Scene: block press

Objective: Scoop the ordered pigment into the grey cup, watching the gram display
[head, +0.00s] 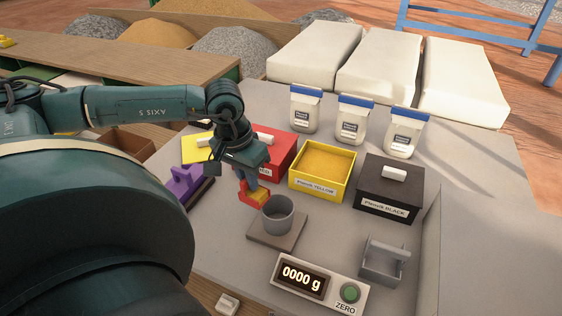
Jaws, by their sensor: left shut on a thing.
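My left gripper (247,180) is shut on a small red and yellow thing (254,194), seemingly a scoop; I cannot tell whether it holds powder. It hangs just behind and left of the grey cup (278,214). The cup stands upright on a square scale plate (273,241), and its inside looks empty. The gram display (302,279) reads 0000 g, with a green ZERO button (350,292) beside it. The yellow pigment box (322,171) is open and full of yellow powder. The red box (282,157), partly hidden, and the black box (389,190) are lidded. My right gripper is not in view.
Three white jars (351,122) with blue tops stand behind the boxes. A grey handled holder (382,262) stands at right, and a purple block (183,183) at left. A yellow lid (197,146) lies behind my arm. Bare table lies between the cup and the black box.

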